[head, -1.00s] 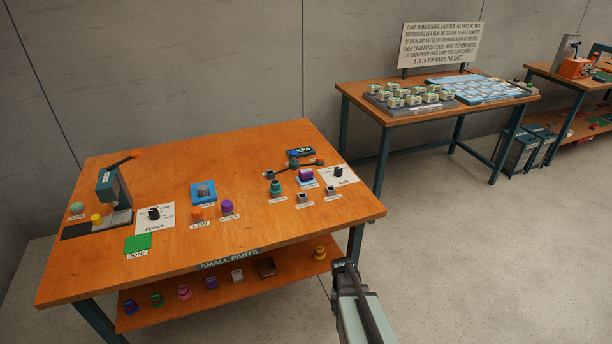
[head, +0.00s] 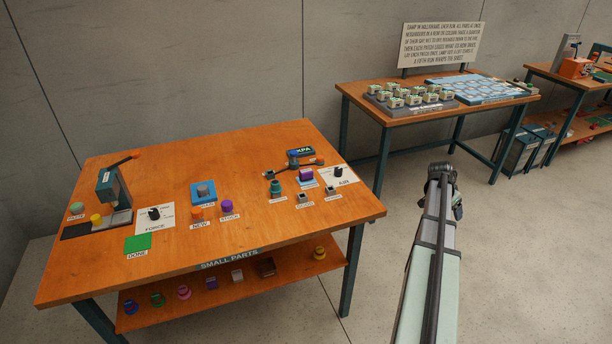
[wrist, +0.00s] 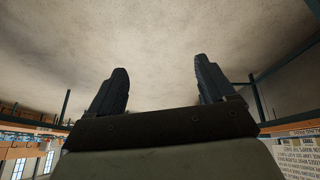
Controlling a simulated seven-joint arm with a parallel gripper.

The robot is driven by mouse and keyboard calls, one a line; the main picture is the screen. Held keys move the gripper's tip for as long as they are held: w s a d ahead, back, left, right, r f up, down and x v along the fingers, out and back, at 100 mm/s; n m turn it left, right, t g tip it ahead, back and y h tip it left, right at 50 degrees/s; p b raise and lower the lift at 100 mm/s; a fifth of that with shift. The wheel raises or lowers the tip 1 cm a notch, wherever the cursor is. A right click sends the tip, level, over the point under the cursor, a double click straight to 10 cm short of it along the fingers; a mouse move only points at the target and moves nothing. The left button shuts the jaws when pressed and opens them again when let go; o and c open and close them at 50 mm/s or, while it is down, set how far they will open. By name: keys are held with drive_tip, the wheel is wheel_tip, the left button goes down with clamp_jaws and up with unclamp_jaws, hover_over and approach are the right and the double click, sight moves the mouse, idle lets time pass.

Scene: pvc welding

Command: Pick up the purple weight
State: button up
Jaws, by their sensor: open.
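Several purple things are in the head view, and I cannot tell for sure which is the weight. A small purple piece (head: 227,206) stands at the STOCK label on the orange table (head: 270,235). A purple block (head: 306,174) sits near the AIR dial, and a purple piece (head: 211,283) is on the lower shelf. My gripper (head: 441,172) is raised over the floor, right of this table and apart from all of them. In the wrist view my gripper's fingers (wrist: 160,88) are spread, with nothing between them.
Several small parts stand on the lower shelf (head: 290,269). A second table (head: 400,118) with trays stands behind. Floor between is clear.

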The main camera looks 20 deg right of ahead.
drive_tip(key=s+d+r+m+h, duration=0.1)
drive_tip(key=d+r, duration=0.6)
drive_tip(key=r, duration=0.3)
wheel_tip(320, 180, up, 6)
drive_tip(key=n+t+y, duration=0.5)
drive_tip(key=n+y, duration=0.2)
drive_tip(key=n, duration=1)
hover_over(306, 170)
drive_tip(key=s, duration=0.6)
drive_tip(key=x, duration=1.3)
drive_tip(key=shift+w+d+f, duration=0.1)
drive_tip(key=shift+w, duration=0.05)
drive_tip(key=c, duration=1.5)
